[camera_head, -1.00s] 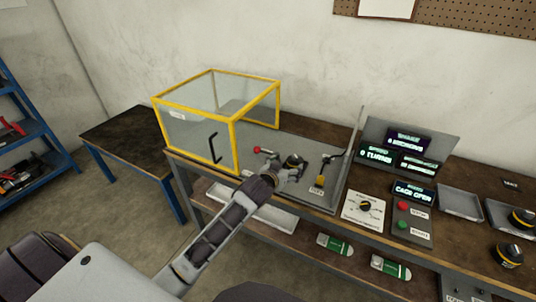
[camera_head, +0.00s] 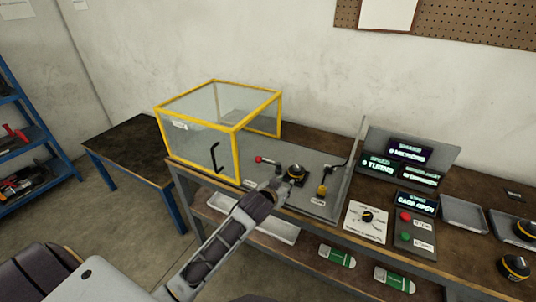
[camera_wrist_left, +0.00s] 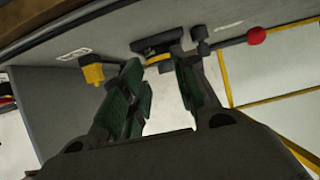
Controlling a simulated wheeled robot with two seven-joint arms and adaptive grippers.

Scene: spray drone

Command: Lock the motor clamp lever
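The clamp lever has a red knob (camera_head: 259,159) on a short dark rod, lying out to the left of the motor on the grey bench panel. The knob also shows at the upper right of the left wrist view (camera_wrist_left: 256,36). The black motor with a yellow band (camera_head: 296,172) stands beside the lever's inner end; it shows ahead of the fingers in the left wrist view (camera_wrist_left: 158,46). My left gripper (camera_head: 283,187) is in front of the motor. Its fingers (camera_wrist_left: 160,92) are apart with nothing between them. My right gripper is out of view.
A yellow-framed clear cage (camera_head: 236,130) stands left of the lever. A yellow-topped part (camera_head: 322,190) is right of the motor. A dial plate (camera_head: 367,220), a button box (camera_head: 414,229) and lit displays (camera_head: 409,150) stand farther right.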

